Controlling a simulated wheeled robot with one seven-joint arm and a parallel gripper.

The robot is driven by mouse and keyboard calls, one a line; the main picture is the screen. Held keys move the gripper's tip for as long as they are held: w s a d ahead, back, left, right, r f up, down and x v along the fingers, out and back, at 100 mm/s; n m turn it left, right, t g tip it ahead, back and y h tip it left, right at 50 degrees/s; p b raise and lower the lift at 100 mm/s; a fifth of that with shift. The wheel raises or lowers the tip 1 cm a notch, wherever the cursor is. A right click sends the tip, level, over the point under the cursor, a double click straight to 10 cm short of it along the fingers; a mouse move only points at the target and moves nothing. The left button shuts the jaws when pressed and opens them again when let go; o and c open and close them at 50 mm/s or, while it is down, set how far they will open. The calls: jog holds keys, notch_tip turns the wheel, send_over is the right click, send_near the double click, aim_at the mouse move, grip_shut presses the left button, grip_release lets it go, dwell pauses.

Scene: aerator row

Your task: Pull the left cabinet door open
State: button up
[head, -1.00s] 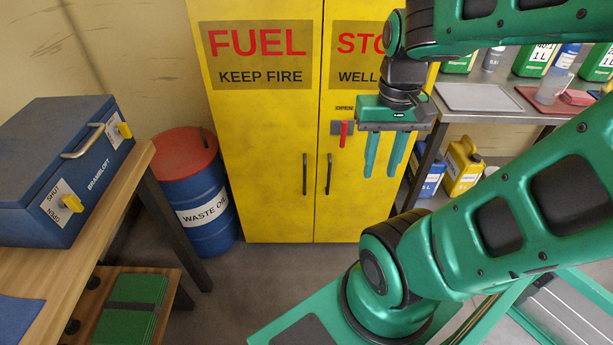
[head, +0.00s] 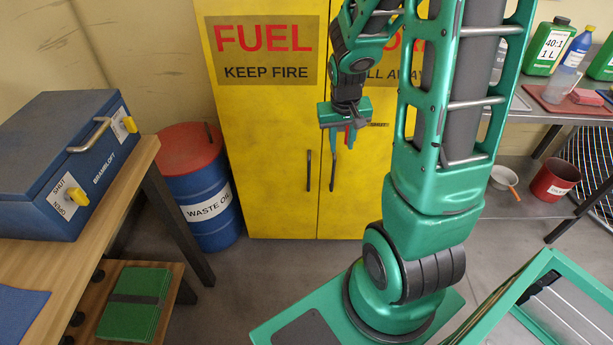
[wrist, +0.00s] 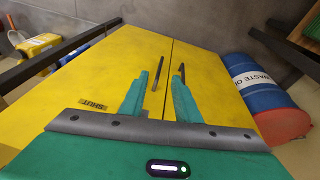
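The yellow cabinet (head: 265,120) stands against the wall with both doors shut. The left door has a dark upright handle (head: 308,170) beside the centre seam, and the right door has a matching handle (head: 333,172). My gripper (head: 342,147) is open and empty, in front of the right door, above the handles. In the wrist view the picture is turned over: the left door's handle (wrist: 182,71) shows just past the right fingertip, and the right door's handle (wrist: 158,72) shows between the fingers (wrist: 159,78). A red lever (head: 347,135) is partly hidden behind my gripper.
A blue waste oil drum (head: 207,205) stands left of the cabinet. A wooden bench (head: 60,275) with a blue box (head: 62,165) is farther left. A metal shelf (head: 545,116) with bottles is at right. The floor before the left door is clear.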

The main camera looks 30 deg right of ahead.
jog(key=t, duration=0.2)
send_near(309, 172)
jog(key=f, duration=0.1)
jog(key=shift+n, duration=0.3)
jog(key=shift+x, duration=5.65)
jog(key=shift+w+d+r, duration=0.1)
jog(key=shift+w, duration=0.1)
